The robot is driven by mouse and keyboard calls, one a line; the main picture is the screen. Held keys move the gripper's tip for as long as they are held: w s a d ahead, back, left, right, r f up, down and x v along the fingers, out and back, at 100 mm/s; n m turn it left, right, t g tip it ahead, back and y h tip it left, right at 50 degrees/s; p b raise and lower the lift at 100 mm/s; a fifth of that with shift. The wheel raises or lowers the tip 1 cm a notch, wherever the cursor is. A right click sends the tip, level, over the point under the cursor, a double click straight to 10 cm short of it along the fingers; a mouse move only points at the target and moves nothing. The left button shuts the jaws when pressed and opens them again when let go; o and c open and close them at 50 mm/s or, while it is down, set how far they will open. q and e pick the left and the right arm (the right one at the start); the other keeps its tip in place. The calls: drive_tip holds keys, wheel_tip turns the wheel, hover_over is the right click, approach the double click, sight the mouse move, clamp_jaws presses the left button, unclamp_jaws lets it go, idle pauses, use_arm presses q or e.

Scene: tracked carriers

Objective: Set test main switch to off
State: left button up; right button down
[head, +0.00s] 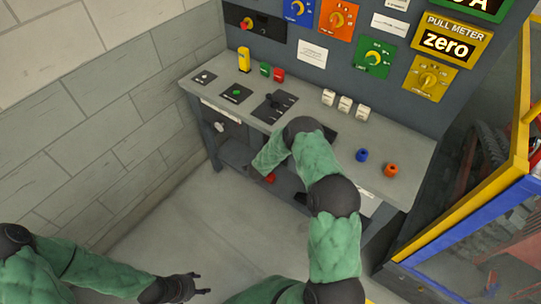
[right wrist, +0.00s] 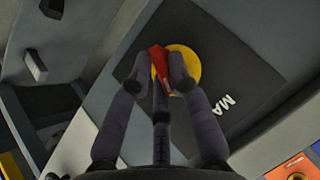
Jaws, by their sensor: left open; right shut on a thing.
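The main switch shows in the right wrist view as a red handle (right wrist: 159,62) on a yellow disc (right wrist: 186,62), set on a dark plate lettered "MA", the rest of the word hidden. My right gripper (right wrist: 160,72) is shut on the red handle, one finger on each side. In the head view my right arm reaches down over the bench front and its fingers are hidden; a small red part (head: 270,178) shows below the bench edge there. My left gripper (head: 203,283) is open and empty at the bottom, away from the bench.
The grey bench (head: 405,165) carries several switches and buttons, with a blue knob (head: 362,155) and an orange knob (head: 391,170) at the right. An upright panel with coloured dials stands behind. A yellow and blue frame (head: 460,215) is at the right. The floor before the bench is clear.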

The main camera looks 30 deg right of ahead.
drive_tip(key=shift+w+r+n+g+h+p, duration=0.15)
drive_tip(key=shift+n+g+h+p, duration=0.6)
drive_tip(key=shift+g+p, duration=0.7)
drive_tip(key=shift+n+g, duration=0.25)
drive_tip(key=c, duration=1.4)
unclamp_jaws()
drive_tip(key=v, duration=1.2)
